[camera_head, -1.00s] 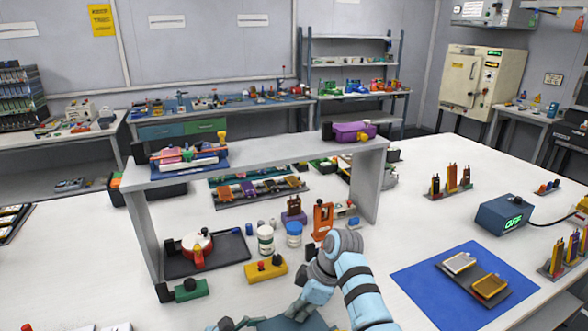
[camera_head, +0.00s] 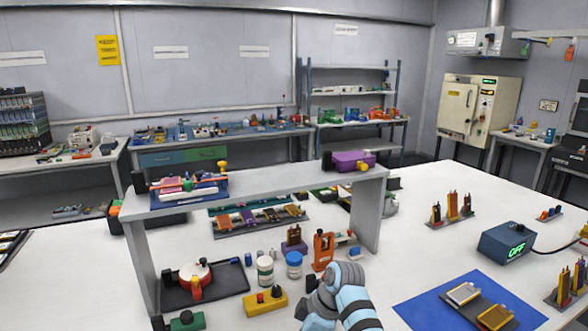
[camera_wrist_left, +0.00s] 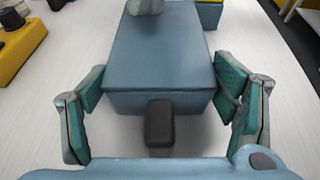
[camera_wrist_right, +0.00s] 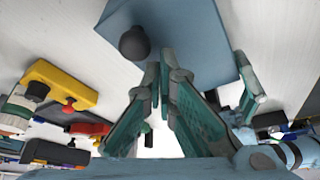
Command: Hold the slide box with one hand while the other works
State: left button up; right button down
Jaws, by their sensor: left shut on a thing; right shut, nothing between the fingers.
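The slide box (camera_wrist_left: 158,45) is a blue-grey block with a flat top. It lies between the two teal-padded fingers of my left gripper (camera_wrist_left: 167,92), which are shut on its sides. A dark block (camera_wrist_left: 160,123) shows at its near face in the left wrist view. In the right wrist view the box (camera_wrist_right: 190,25) fills the top, with a round dark knob (camera_wrist_right: 134,42) on it. My right gripper (camera_wrist_right: 163,72) is shut and empty, its fingertips close to the box and the knob; I cannot tell whether they touch.
A yellow block (camera_head: 266,303) with red and black knobs stands near the box, also in the right wrist view (camera_wrist_right: 60,88). Two jars, an orange stand (camera_head: 323,251) and a grey shelf (camera_head: 255,186) stand beyond. A blue mat (camera_head: 430,305) with trays lies right.

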jog(key=shift+s+a+r, duration=0.1)
jog(key=shift+a+r, duration=0.1)
jog(key=shift+r, duration=0.8)
jog(key=shift+s+a+r, duration=0.15)
jog(key=shift+a+r, duration=0.1)
jog(key=shift+r, duration=0.75)
jog(key=shift+s+a+r, duration=0.1)
jog(key=shift+a+r, duration=0.1)
jog(key=shift+r, duration=0.8)
